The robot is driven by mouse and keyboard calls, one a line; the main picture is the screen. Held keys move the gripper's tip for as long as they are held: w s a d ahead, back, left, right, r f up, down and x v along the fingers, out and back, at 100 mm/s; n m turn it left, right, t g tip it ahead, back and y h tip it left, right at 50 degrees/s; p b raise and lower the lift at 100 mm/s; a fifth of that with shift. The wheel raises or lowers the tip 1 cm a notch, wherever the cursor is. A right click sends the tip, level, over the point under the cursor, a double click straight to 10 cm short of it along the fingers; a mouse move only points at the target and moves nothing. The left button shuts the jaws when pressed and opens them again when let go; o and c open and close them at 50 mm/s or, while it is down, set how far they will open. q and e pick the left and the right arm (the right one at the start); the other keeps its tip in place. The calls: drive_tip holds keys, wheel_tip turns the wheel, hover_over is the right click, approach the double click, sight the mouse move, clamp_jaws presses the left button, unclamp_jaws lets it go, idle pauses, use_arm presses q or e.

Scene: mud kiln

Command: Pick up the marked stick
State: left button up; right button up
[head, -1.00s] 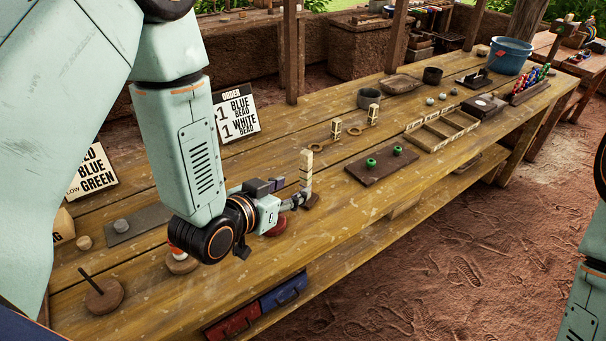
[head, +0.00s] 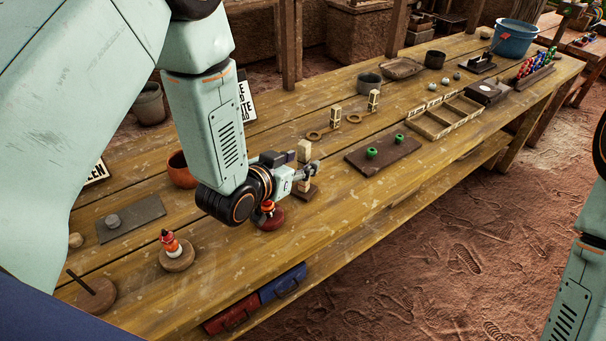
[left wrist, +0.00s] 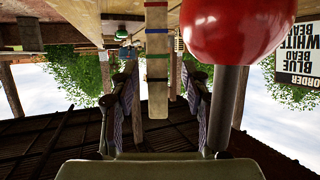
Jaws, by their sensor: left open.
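The marked stick (head: 304,150) is pale and stands upright on a small dark base (head: 306,192) on the wooden bench. In the left wrist view the stick (left wrist: 157,75) shows blue, green and red bands. My left gripper (head: 308,174) is at the stick, which hides part of the contact area. In the left wrist view my left gripper (left wrist: 158,95) is open, with a finger on each side of the stick and gaps between. My right arm is at the right edge of the head view; its gripper is out of view.
A red bead (left wrist: 232,25) on a rod is close beside the fingers in the left wrist view. A dark board with green beads (head: 383,156) lies right of the stick. A peg with orange and white beads (head: 170,245) stands at left. Bare bench lies in front.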

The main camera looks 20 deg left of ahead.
use_arm(q)
drive_tip(key=shift+w+f, duration=0.35)
drive_tip(key=shift+w, duration=0.3)
drive_tip(key=shift+w+d+f, duration=0.1)
drive_tip(key=shift+w+f, duration=0.05)
drive_tip(key=shift+w, duration=0.1)
drive_tip(key=shift+s+d+r, duration=0.1)
drive_tip(key=shift+d+r, duration=0.15)
drive_tip(key=shift+d, duration=0.3)
drive_tip(key=shift+s+r, duration=0.1)
drive_tip(key=shift+a, duration=0.15)
drive_tip(key=shift+c, duration=0.8)
drive_tip(key=shift+w+a+f, duration=0.2)
drive_tip(key=shift+a+f, duration=0.05)
drive_tip(key=shift+a, duration=0.1)
drive_tip(key=shift+c, duration=1.3)
drive_tip(key=shift+d, duration=0.25)
drive_tip(key=c, duration=0.3)
drive_tip(key=shift+s+d+r, duration=0.15)
drive_tip(key=shift+r, duration=0.05)
clamp_jaws()
drive_tip(key=shift+a+f, duration=0.1)
drive_tip(key=shift+a, duration=0.2)
drive_tip(key=shift+w, duration=0.2)
